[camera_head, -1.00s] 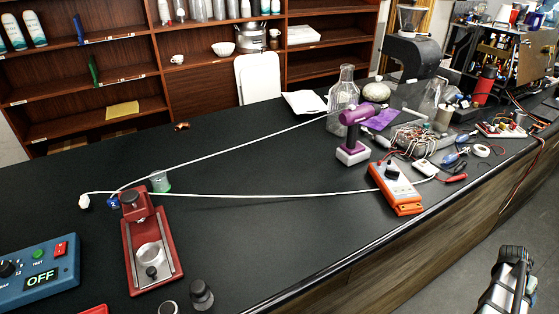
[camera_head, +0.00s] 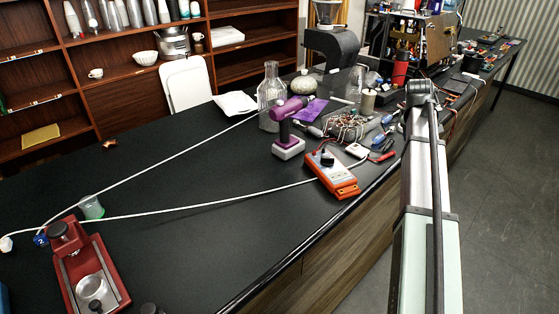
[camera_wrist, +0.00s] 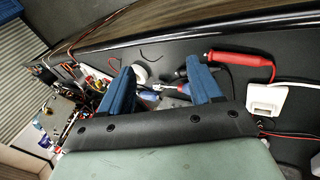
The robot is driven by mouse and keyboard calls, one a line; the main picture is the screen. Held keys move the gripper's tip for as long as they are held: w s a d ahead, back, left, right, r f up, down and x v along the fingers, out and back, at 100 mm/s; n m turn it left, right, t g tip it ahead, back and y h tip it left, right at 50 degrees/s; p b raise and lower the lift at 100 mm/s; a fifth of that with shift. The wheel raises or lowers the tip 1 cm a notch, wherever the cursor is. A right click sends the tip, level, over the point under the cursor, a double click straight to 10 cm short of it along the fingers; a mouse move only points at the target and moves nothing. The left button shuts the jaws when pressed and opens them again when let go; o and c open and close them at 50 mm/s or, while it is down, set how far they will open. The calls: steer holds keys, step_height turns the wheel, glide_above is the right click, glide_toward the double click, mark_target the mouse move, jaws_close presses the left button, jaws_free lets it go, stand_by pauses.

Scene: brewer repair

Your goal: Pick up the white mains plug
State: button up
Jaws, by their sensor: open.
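In the head view, a white block (camera_head: 357,150) lies by the orange meter, where a white cord leads. The wrist view shows this block (camera_wrist: 266,102) on the black bench with a white cord at its upper right. A smaller white piece (camera_head: 6,243) sits at the cords' far left end in the head view. I cannot tell which of the two is the mains plug. My gripper (camera_wrist: 161,87) is open, its two blue fingers apart with no object visibly held. The white block lies to the right of both fingers in the wrist view. In the head view my fingers are hidden.
The orange meter (camera_head: 331,175), purple drill (camera_head: 289,127) and glass flask (camera_head: 271,97) stand near the block. A red-handled probe (camera_wrist: 238,58) and tangled wires lie close by. A red press (camera_head: 84,267) stands at left. The bench's middle is clear.

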steer(key=w+a+r+n+t+y, duration=0.1)
steer(key=a+r+n+y, duration=0.1)
steer(key=a+r+n, duration=0.75)
steer(key=w+a+r+n+t+y, duration=0.1)
steer(key=a+r+n+y, duration=0.25)
steer(key=a+r, duration=1.15)
steer(key=s+a+f+n+g+y, duration=0.1)
steer(key=s+a+f, duration=0.15)
steer(key=a, duration=1.05)
steer(key=s+a+f+n+g+y, duration=0.1)
steer(key=a+f, duration=0.2)
steer(key=a, duration=1)
steer(key=s+a+f+n+g+y, duration=0.1)
steer(key=a+f, duration=0.1)
steer(key=a, duration=1.1)
steer(key=n+g, duration=0.2)
steer(key=g, duration=0.4)
glide_toward(4, 242)
steer(key=shift+h, duration=0.45)
steer(key=x, duration=1)
steer(key=shift+a, duration=0.45)
